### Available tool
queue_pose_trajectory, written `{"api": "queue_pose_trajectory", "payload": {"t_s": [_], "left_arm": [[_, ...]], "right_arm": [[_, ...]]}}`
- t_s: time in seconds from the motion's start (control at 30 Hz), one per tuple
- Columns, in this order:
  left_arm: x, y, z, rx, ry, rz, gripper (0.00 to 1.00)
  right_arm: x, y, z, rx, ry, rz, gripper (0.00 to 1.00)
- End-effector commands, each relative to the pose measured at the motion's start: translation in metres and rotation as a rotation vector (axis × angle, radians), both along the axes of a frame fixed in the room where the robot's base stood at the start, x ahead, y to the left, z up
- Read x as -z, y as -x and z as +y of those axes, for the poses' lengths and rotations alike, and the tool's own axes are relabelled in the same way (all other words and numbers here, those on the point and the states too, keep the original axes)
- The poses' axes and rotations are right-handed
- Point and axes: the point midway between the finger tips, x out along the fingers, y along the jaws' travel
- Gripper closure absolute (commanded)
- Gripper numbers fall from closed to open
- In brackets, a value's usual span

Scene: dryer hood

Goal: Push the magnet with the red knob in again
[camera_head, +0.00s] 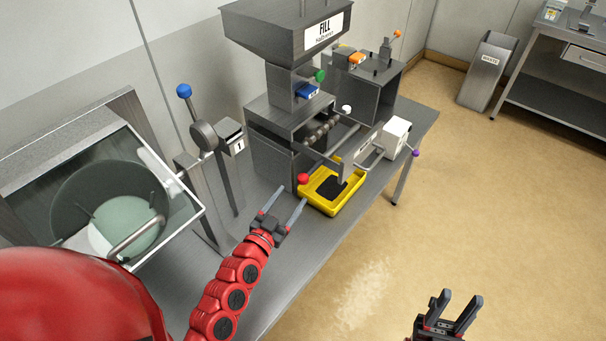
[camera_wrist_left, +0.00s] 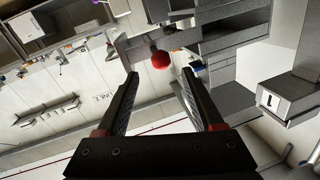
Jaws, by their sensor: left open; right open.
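The red knob (camera_head: 303,178) of the magnet sticks out from the front of the grey machine, above the left end of the yellow tray. The red knob also shows in the left wrist view (camera_wrist_left: 160,60), beyond and between my open fingertips. My left gripper (camera_head: 283,205) is open and empty, just short of the knob and a little to its left; I see no contact. It also shows in the left wrist view (camera_wrist_left: 158,75). My right gripper (camera_head: 460,305) is open and empty over the floor at the bottom right. The magnet's body behind the knob is mostly hidden.
The yellow tray (camera_head: 352,202) with dark contents sits on the grey table at its front edge. The hopper marked FILL (camera_head: 290,30) stands above the machine. A blue-knobbed lever (camera_head: 184,91) and a glass-lidded hood (camera_head: 165,170) stand left.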

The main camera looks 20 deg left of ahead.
Motion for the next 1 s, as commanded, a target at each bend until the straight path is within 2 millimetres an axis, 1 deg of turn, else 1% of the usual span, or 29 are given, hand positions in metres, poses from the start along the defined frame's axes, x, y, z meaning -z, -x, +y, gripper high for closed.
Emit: {"api": "queue_pose_trajectory", "payload": {"t_s": [0.03,0.1,0.2,0.33,0.5,0.8,0.87,1.0], "left_arm": [[-0.007,-0.013,-0.002,0.001,0.001,-0.005,0.31],[-0.006,-0.028,-0.006,0.002,0.001,-0.001,0.31],[-0.004,-0.048,-0.007,-0.001,0.001,-0.003,0.31],[-0.003,-0.067,-0.010,0.000,-0.001,-0.005,0.31],[-0.001,-0.079,-0.012,0.000,-0.001,-0.001,0.31],[-0.001,-0.082,-0.012,-0.002,-0.002,-0.003,0.31],[-0.001,-0.082,-0.012,-0.002,-0.002,-0.003,0.41],[-0.001,-0.082,-0.012,-0.002,-0.002,-0.003,0.66]], "right_arm": [[-0.009,0.000,0.000,0.000,0.000,0.000,0.56],[-0.014,0.000,0.000,0.000,0.000,0.000,0.56],[-0.017,0.000,0.000,0.000,0.000,0.000,0.56],[-0.020,0.000,0.000,0.000,0.000,0.000,0.56],[-0.021,0.000,0.000,0.000,0.000,0.000,0.56],[-0.021,0.000,0.000,0.000,0.000,0.000,0.56],[-0.021,0.000,0.000,0.000,0.000,0.000,0.56],[-0.021,0.000,0.000,0.000,0.000,0.000,0.56]]}}
